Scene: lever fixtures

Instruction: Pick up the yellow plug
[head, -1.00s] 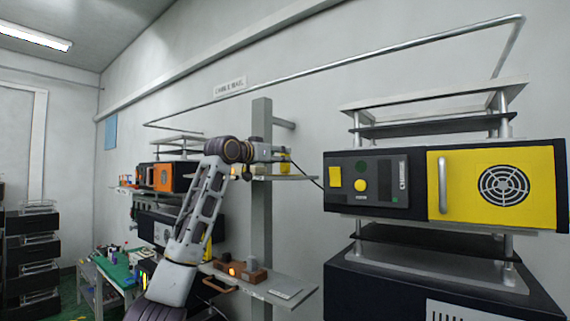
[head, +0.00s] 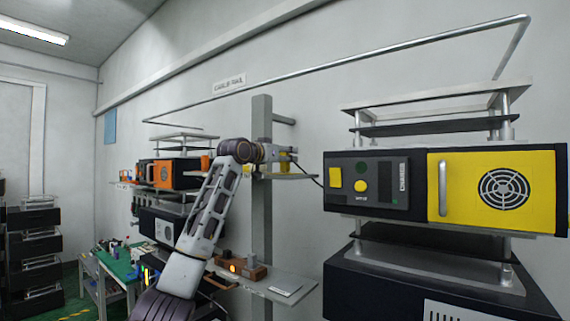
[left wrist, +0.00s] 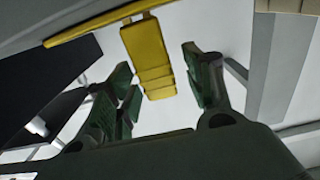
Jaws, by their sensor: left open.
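The yellow plug (left wrist: 148,52) hangs in the upper middle of the left wrist view, a ribbed yellow body. In the head view the yellow plug (head: 284,165) is small and partly hidden by my gripper, near a shelf beside the grey post. My left gripper (left wrist: 160,80) is open, with one dark green finger on each side of the plug's lower end in the picture. I cannot tell whether either finger touches it. In the head view my left gripper (head: 282,151) is at the plug, too small to make out its fingers. My right gripper is not in view.
A grey post (head: 262,215) stands just behind my left arm. A black unit with a yellow door (head: 490,190) is at the right. A lower shelf (head: 285,285) carries a brown block (head: 240,270). A metal rail (head: 400,52) runs along the wall above.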

